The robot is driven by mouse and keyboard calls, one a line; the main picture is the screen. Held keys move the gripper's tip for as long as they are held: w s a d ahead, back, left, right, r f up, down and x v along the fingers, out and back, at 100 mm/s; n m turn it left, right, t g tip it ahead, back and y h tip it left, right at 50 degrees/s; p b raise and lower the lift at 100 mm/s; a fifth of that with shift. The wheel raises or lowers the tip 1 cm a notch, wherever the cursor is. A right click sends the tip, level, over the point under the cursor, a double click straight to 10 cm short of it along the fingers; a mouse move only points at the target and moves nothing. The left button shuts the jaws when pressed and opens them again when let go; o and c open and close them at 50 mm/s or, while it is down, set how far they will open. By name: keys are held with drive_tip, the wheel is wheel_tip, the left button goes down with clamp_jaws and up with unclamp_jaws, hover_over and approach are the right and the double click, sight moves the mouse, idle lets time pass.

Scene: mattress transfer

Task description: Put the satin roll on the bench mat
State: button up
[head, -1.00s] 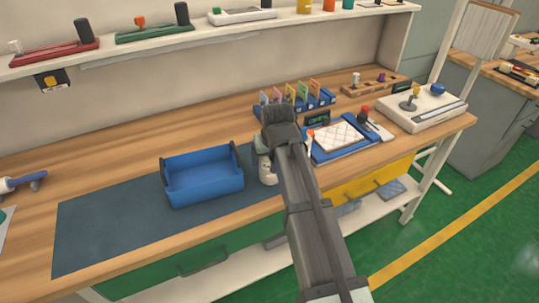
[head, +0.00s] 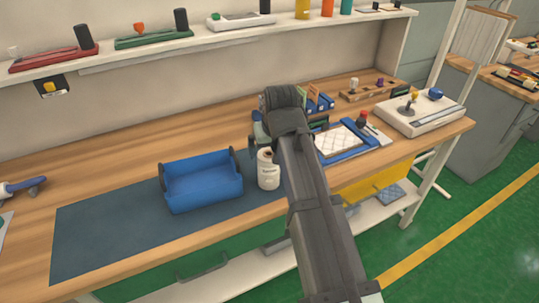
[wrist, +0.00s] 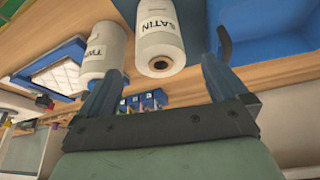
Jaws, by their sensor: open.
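The satin roll, white and marked SATIN (wrist: 160,38), stands between my spread fingers in the wrist view, its hollow end towards me. In the head view a white roll (head: 268,171), apparently this one, stands upright beside the tray at the right end of the dark blue bench mat (head: 110,233). I cannot tell whether its base is fully on the mat. My gripper (wrist: 162,72) is open, with gaps between the satin roll and both fingers. In the head view my gripper (head: 260,134) is above and just behind the roll, partly hidden by my arm.
A second white roll (wrist: 101,52), label partly hidden, stands beside the satin roll behind my left finger. A blue tray (head: 203,190) sits left of the roll. A quilted white pad (head: 340,141) lies on a blue board to the right. The mat's left part is clear.

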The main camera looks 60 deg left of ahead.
drive_tip(key=shift+v, duration=2.15)
